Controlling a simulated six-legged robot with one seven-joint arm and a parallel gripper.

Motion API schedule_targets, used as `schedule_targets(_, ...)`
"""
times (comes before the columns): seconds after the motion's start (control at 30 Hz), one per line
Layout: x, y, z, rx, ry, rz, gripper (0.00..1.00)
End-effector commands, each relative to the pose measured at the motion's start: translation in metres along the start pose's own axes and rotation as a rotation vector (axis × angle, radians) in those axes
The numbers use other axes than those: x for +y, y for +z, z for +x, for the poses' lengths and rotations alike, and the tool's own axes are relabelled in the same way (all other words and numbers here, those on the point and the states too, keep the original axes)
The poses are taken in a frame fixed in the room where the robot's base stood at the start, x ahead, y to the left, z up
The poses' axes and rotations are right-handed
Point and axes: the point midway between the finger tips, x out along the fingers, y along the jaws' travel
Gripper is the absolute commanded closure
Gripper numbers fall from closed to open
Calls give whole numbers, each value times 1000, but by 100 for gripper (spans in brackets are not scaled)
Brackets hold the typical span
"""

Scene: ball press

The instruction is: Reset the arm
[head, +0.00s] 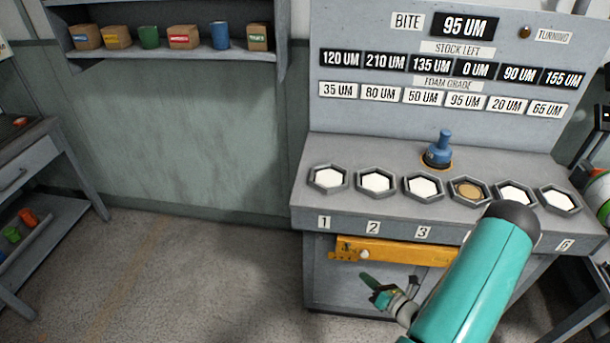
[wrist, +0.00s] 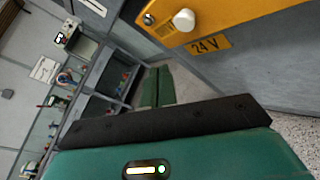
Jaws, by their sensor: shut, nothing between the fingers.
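My gripper (head: 381,290) is at the lower middle of the head view, in front of the grey press bench (head: 480,232) and below its top. Its green fingers are together and empty. In the wrist view the closed fingers (wrist: 158,88) point away past my dark wrist edge. My teal arm link covers part of the bench front at right, including some number labels. A yellow bar (head: 395,250) runs under the bench top, close above my gripper. The wrist view shows it at the top with a white knob and a 24 V label (wrist: 209,45).
The board display (head: 465,26) reads 95 UM. A shelf (head: 180,55) and side table (head: 30,165) stand left; open floor lies between.

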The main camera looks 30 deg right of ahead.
Motion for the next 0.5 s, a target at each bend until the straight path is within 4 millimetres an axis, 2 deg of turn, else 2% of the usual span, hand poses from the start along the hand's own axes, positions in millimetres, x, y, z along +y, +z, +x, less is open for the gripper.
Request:
schedule_targets(0.17, 3, 2, 2, 7, 11, -12, 100)
schedule_targets(0.27, 16, 13, 9, 42, 59, -67, 100)
schedule_targets(0.37, 45, 30, 21, 108, 154, -175, 100)
schedule_targets(0.5, 98, 53, 38, 228, 325, -375, 100)
